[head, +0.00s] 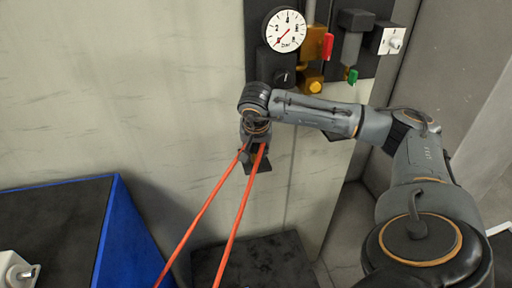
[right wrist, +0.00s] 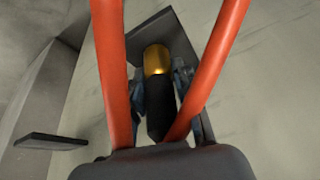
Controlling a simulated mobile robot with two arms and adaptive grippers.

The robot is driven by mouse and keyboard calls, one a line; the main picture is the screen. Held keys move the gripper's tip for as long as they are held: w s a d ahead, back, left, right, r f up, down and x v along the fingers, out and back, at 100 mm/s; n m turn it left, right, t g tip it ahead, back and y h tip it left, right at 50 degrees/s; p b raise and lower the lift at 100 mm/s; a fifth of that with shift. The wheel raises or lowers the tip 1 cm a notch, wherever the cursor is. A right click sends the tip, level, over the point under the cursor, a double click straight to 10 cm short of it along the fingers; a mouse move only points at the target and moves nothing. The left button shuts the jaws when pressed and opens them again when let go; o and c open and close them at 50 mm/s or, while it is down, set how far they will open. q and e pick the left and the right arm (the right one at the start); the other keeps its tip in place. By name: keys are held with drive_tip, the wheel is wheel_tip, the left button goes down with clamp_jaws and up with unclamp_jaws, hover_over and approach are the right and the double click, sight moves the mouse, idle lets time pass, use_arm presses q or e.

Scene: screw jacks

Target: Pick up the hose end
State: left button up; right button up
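The hose end has a brass tip and a black sleeve (right wrist: 160,105); it shows in the right wrist view, and in the head view my gripper hides it. My right gripper (right wrist: 160,92) has a grey-blue finger on each side of the sleeve, close against it, and looks shut on it. In the head view the right gripper (head: 255,152) hangs in front of the pale wall, below the gauge. Two orange hose strands (head: 204,212) run from it down to the left. They also cross close to the camera in the right wrist view (right wrist: 115,70). My left gripper is out of view.
A round gauge (head: 284,30), a red-handled brass valve (head: 317,45) and a green-tipped fitting (head: 352,74) are on a dark panel above. A dark-topped blue bench (head: 60,225) stands at lower left. A dark block (head: 255,262) sits low by the wall.

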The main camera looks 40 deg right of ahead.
clamp_jaws()
